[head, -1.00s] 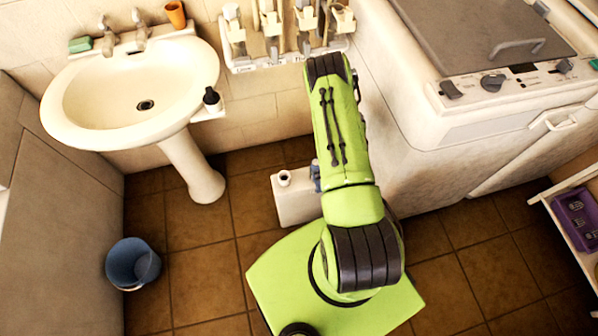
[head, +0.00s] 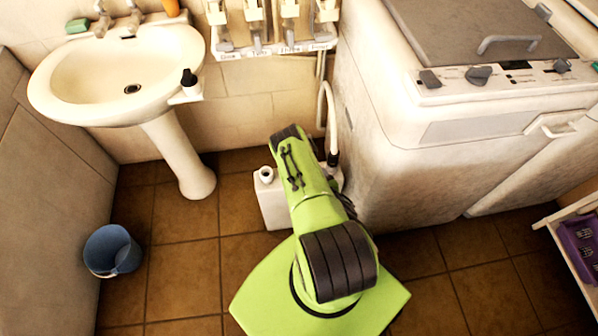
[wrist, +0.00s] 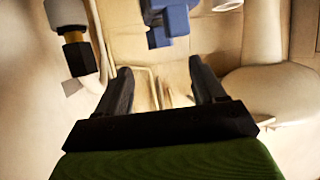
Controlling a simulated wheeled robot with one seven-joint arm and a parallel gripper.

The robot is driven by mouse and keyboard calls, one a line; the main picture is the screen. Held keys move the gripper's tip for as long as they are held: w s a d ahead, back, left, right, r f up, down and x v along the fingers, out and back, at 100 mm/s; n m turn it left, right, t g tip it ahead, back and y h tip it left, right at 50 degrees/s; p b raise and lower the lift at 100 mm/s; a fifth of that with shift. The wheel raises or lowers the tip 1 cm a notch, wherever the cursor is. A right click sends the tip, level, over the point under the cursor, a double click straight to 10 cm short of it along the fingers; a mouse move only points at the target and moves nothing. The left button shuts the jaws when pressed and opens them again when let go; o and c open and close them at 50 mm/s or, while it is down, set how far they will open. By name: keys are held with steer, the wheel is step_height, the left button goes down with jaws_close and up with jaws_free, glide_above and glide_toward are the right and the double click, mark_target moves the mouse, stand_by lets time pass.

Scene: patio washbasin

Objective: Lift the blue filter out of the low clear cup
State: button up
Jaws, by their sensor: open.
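A blue blocky piece (wrist: 172,20), which looks like the blue filter, shows at the top centre of the wrist view. It is beyond my fingertips, with a gap between. I cannot make out the clear cup around it. My gripper (wrist: 160,68) is open, with its two dark fingers apart and nothing held between them. In the head view my green arm hides the gripper and the spot where it reaches, low by the wall between the sink and the white machine.
A white canister (head: 271,203) stands on the floor left of my arm. A hose (head: 331,115) hangs beside the white machine (head: 400,130). The sink pedestal (head: 180,155) and a blue bucket (head: 110,251) are to the left. A dispenser shelf (head: 270,47) is above.

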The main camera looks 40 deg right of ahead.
steer(key=w+f+b, duration=0.1)
steer(key=b, duration=0.1)
steer(key=shift+w+d+f+b, duration=0.1)
steer(key=shift+d+b, duration=0.05)
steer(key=shift+b, duration=0.15)
steer(key=b+x, duration=0.1)
steer(key=x, duration=0.2)
steer(key=b+x, duration=0.1)
steer(key=x, duration=0.2)
steer(key=b+x, duration=0.2)
steer(key=x, duration=0.1)
steer(key=shift+w, duration=0.45)
steer(key=shift+w+d, duration=0.25)
steer(key=shift+w, duration=0.15)
steer(key=shift+r, duration=0.2)
steer(key=c, duration=1.1)
